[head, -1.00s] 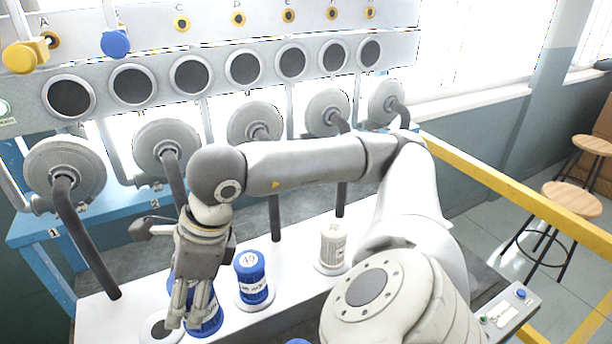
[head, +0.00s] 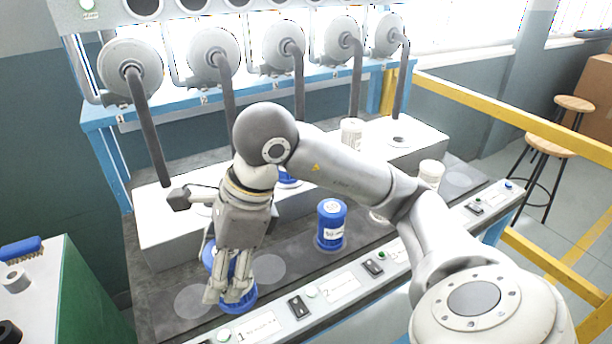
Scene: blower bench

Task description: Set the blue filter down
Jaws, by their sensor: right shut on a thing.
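My right gripper (head: 232,290) points down and is shut on a blue filter (head: 240,305) at the front left of the bench. The fingers cover much of this filter. It looks about upright over the dark grey bench top (head: 165,325), close to the front panel; I cannot tell whether it touches the surface. A third blue filter (head: 332,222) with a white label stands upright to the right, clear of the gripper. My left gripper is not in view.
Pale round spots (head: 265,269) mark the bench top. A front panel (head: 338,289) carries switches and labels. White filters (head: 352,131) stand to the right. Blowers with hoses (head: 214,55) line the back. A side table with a blue brush (head: 20,249) is at the left.

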